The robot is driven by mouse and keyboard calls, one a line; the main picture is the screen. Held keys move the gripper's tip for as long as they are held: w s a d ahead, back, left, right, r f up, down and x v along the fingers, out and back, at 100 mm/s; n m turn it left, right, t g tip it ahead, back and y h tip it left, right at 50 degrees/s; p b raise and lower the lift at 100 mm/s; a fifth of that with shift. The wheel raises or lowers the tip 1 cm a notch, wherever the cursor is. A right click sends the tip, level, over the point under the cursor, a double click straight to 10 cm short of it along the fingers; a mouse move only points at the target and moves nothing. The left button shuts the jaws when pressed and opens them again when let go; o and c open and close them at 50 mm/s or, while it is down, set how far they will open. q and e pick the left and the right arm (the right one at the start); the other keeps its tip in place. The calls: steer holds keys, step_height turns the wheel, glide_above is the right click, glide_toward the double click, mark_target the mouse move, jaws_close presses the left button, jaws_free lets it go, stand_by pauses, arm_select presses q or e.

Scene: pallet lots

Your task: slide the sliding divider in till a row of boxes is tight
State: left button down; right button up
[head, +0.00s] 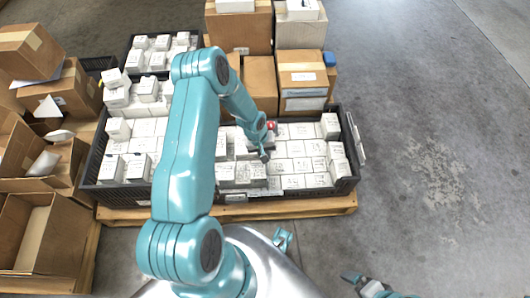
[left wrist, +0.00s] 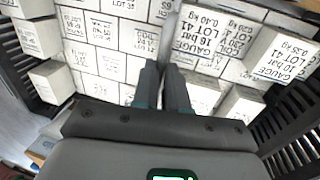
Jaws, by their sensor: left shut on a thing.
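White labelled boxes (head: 293,148) stand in rows in a long black crate (head: 258,193). They also fill the left wrist view (left wrist: 113,65), with lettering on their faces. My left gripper (head: 264,154) is down among the boxes, right of the crate's middle. In the left wrist view its two fingers (left wrist: 162,88) are close together at a seam between boxes, shut on the sliding divider.
The crate stands on a wooden pallet (head: 330,203). Some boxes stand higher on others at the crate's left and right ends. Brown cartons (head: 300,75) stand behind, and open cartons (head: 25,215) stand at left. A second crate (head: 128,72) is at the back left. Floor at right is clear.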

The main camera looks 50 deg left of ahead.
arm_select(q)
steer(key=c, duration=1.2)
jaws_free()
steer(key=shift+o, duration=0.2)
step_height(320, 180, up, 16)
steer(key=s+a+p, duration=0.2)
steer(key=p, duration=0.2)
steer(key=shift+s+p, duration=0.25)
steer(key=shift+p, duration=0.15)
